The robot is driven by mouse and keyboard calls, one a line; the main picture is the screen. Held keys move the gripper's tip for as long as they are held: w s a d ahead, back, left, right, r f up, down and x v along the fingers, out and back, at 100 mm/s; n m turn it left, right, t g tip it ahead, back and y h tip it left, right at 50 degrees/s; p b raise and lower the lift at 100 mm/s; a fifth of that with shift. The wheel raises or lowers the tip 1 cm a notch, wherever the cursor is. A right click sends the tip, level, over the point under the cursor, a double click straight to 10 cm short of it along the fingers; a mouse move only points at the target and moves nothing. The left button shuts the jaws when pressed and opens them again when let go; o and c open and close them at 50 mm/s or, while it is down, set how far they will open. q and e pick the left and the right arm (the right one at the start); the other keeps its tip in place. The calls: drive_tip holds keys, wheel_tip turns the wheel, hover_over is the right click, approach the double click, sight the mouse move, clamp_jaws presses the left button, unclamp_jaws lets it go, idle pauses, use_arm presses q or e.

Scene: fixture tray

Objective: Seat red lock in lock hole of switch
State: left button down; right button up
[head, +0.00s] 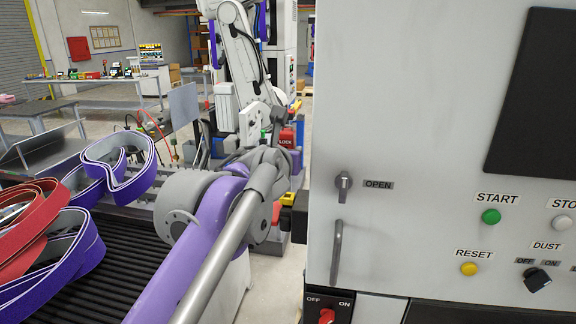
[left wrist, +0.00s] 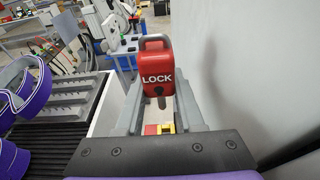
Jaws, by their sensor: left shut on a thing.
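The red lock (left wrist: 154,62), with white LOCK lettering, is held upright between the grey fingers of my left gripper (left wrist: 159,92) in the left wrist view. A dark peg shows at its lower front. In the head view, a red piece with part of the lettering (head: 287,139) shows past my left arm, whose gripper is mostly hidden there. The switch, a red knob (head: 326,316) marked OFF and ON, sits low on the cabinet at the bottom edge of the head view. Its lock hole cannot be made out. My right gripper is out of view.
The pale machine cabinet (head: 375,100) fills the right side, with a handle (head: 336,252) sticking out. A roller conveyor (head: 135,240) carries purple and red belts (head: 28,235) on the left. A small red and yellow item (left wrist: 158,129) shows below the lock.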

use_arm(q)
drive_tip(key=shift+r, duration=0.1)
drive_tip(key=shift+s, duration=0.15)
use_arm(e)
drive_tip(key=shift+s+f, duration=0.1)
use_arm(q)
drive_tip(key=shift+f+b, duration=0.95)
drive_tip(key=shift+f, duration=1.95)
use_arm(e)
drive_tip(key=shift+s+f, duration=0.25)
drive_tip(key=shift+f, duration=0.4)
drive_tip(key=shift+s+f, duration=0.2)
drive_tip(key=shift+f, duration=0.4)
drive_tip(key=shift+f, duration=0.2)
use_arm(q)
drive_tip(key=shift+f+b, duration=0.8)
drive_tip(key=shift+f, duration=1.1)
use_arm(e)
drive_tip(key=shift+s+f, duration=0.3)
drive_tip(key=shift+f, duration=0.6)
use_arm(q)
drive_tip(key=shift+c, duration=2.2)
unclamp_jaws()
drive_tip(key=v, duration=1)
drive_tip(key=shift+s, duration=0.35)
